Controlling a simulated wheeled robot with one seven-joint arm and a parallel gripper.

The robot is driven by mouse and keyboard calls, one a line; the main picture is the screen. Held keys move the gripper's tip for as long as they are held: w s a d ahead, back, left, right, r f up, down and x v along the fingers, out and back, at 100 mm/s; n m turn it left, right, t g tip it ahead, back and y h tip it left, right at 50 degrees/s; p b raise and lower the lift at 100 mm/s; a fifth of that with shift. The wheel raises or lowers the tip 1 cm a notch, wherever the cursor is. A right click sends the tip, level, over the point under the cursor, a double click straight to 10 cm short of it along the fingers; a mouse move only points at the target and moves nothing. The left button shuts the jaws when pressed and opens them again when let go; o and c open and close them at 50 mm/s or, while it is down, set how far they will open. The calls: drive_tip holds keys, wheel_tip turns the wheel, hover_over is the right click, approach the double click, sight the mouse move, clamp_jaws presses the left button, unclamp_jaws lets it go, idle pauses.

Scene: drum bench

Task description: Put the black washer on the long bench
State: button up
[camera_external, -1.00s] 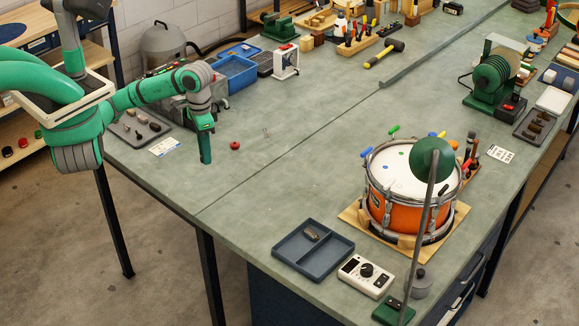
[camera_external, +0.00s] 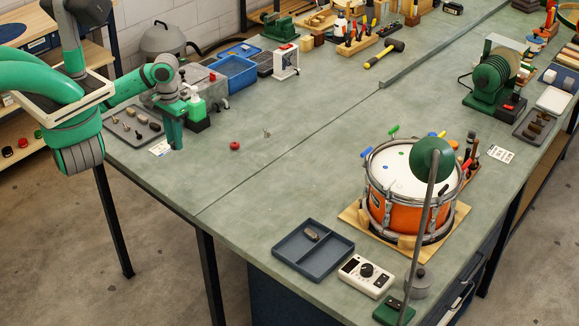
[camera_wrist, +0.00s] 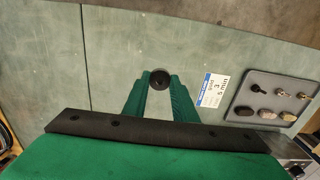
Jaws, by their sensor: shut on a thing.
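The black washer (camera_wrist: 160,79) is a small dark round piece between the tips of my green gripper (camera_wrist: 159,82) in the wrist view. My gripper is shut on it. In the external view my gripper (camera_external: 174,146) points down at the left end of the grey-green bench top (camera_external: 245,135), beside the white card. The washer cannot be made out there. I cannot tell how far it is above the bench surface.
A printed white card (camera_wrist: 213,91) and a grey tray (camera_wrist: 243,90) of small pieces lie right of my gripper in the wrist view.

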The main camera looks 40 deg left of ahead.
drive_tip(key=w+a+f, duration=0.1)
drive_tip(key=w+f, duration=0.1)
drive_tip(key=w, duration=0.2)
hover_over(194, 159)
drive_tip(key=s, duration=0.1)
wheel_tip(194, 159, down, 4)
drive_tip(key=shift+s+f, duration=0.1)
drive_tip(key=shift+f, duration=0.05)
drive_tip(key=shift+w+f, duration=0.3)
drive_tip(key=shift+f, duration=0.1)
drive_tip(key=shift+w+a+f, duration=0.1)
drive_tip(key=shift+w+f, duration=0.05)
drive_tip(key=shift+f, duration=0.8)
drive_tip(key=shift+w+f, duration=0.15)
drive_tip(key=shift+f, duration=0.75)
drive_tip(key=o, duration=1)
drive_tip(key=shift+f, duration=0.1)
wheel_tip(194, 159, up, 12)
